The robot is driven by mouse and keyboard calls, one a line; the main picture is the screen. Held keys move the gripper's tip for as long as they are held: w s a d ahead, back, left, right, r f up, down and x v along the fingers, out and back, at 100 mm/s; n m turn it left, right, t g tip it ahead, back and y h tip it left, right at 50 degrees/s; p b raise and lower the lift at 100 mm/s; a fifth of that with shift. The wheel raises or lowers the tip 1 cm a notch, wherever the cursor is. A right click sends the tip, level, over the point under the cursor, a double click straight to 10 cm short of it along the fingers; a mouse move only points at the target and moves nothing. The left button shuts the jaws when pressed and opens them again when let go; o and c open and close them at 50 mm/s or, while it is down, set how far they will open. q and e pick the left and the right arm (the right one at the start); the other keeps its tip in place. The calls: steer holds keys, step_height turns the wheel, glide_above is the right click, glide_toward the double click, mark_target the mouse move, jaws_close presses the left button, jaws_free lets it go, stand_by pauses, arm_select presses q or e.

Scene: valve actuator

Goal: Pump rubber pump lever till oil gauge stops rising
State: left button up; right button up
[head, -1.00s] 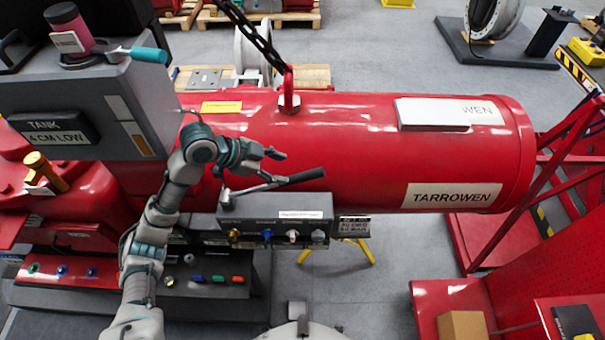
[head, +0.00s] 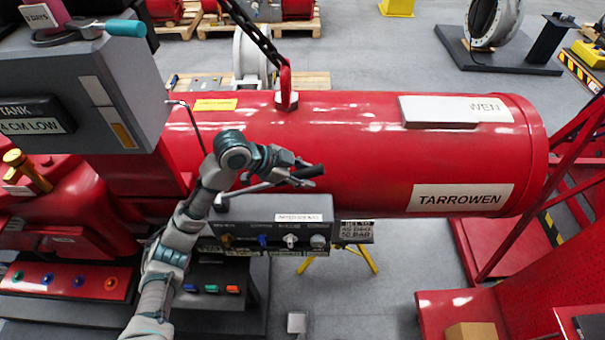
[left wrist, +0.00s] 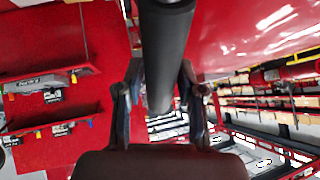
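The pump lever is a metal bar with a black rubber handle (head: 308,172), above the grey control box (head: 272,226) in front of the red cylinder. My left gripper (head: 288,174) is at the lever. In the left wrist view the black handle (left wrist: 166,60) lies between the two spread fingers (left wrist: 158,105), with a gap visible on its left side. The oil gauge looks to be the upright strip (head: 122,133) on the grey tank (head: 95,75), orange in its lower part. A tank sign (head: 30,119) reads "4 CM LOW". My right gripper is not in view.
The red cylinder (head: 350,150) runs behind the lever. A chain with a red hook (head: 285,85) hangs above it. The control box has several knobs, and button panels (head: 70,282) stand at lower left. Red framework (head: 570,170) stands at right.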

mark_target(314, 204)
arm_select(q)
steer(key=shift+d, duration=0.1)
steer(key=c, duration=0.4)
jaws_close()
steer(key=shift+f, duration=0.1)
steer(key=shift+f+p, duration=0.25)
steer(key=shift+p, duration=0.2)
steer(key=f+y+p, duration=0.1)
steer(key=f, duration=0.1)
steer(key=d+f+y+p, duration=0.1)
steer(key=p, duration=0.1)
steer(key=f+y+p, duration=0.1)
steer(key=f, duration=0.1)
steer(key=shift+d+f+p, duration=0.3)
step_height(314, 204, down, 5)
steer(key=shift+d+m+y+p, duration=0.1)
steer(key=shift+m+y+p, duration=0.2)
steer(key=shift+y+p, duration=0.75)
steer(key=shift+w+f, duration=0.1)
steer(key=shift+f, duration=0.25)
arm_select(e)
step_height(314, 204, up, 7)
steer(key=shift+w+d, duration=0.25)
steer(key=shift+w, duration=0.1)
